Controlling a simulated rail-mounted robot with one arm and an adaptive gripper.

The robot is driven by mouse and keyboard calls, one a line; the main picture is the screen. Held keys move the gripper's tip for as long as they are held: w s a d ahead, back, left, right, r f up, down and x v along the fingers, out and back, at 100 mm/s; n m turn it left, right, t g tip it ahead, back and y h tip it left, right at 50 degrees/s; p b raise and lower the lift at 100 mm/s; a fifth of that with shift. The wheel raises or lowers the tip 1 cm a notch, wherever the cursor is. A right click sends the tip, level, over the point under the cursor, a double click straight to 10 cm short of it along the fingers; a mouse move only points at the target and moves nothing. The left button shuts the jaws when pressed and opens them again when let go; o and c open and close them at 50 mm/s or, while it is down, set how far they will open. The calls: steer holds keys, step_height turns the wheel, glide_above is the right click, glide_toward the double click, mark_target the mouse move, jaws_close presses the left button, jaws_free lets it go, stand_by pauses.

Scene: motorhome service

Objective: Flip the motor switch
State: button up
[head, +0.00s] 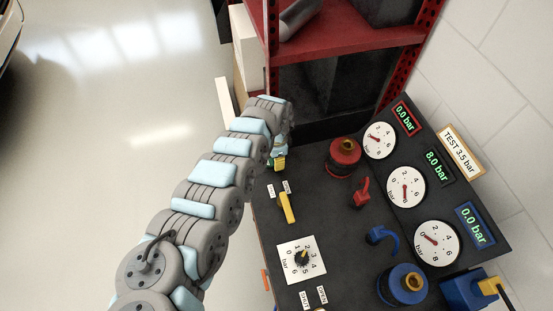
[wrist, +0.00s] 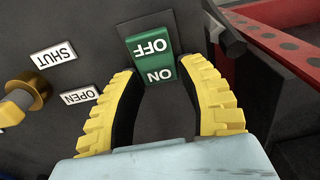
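The motor switch (wrist: 151,58) is a green rocker marked OFF and ON on the dark panel (wrist: 100,25). In the wrist view OFF is at the far end and ON at the end nearer my gripper (wrist: 158,72). The yellow fingers are open, one on each side of the ON end, with nothing held. I cannot tell whether they touch the switch or which end is pressed in. In the head view my gripper (head: 278,162) is at the panel's far left corner, and my arm and gripper hide the switch.
A yellow-handled valve (head: 287,207) with SHUT and OPEN labels stands beside the gripper. A dial (head: 302,259), a red fitting (head: 344,154), a red lever (head: 361,192), a blue lever (head: 382,238) and gauges (head: 406,187) occupy the panel. A red shelf (head: 340,40) rises behind.

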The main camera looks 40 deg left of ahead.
jaws_close()
steer(key=p, duration=0.3)
steer(key=shift+s+r+t, duration=0.1)
steer(key=shift+r+t, duration=0.15)
steer(key=shift+t, duration=0.05)
steer(key=t+h+p, duration=0.1)
steer(key=p, duration=0.1)
steer(key=shift+r+p, duration=0.1)
steer(key=shift+p, duration=0.3)
steer(key=shift+s+t+p, duration=0.1)
steer(key=shift+t+p, duration=0.2)
steer(key=shift+p, duration=0.65)
steer(key=shift+s+a+t+h+p, duration=0.1)
steer(key=shift+t+h+p, duration=0.5)
steer(key=shift+p, duration=0.05)
steer(key=o, duration=0.6)
jaws_free()
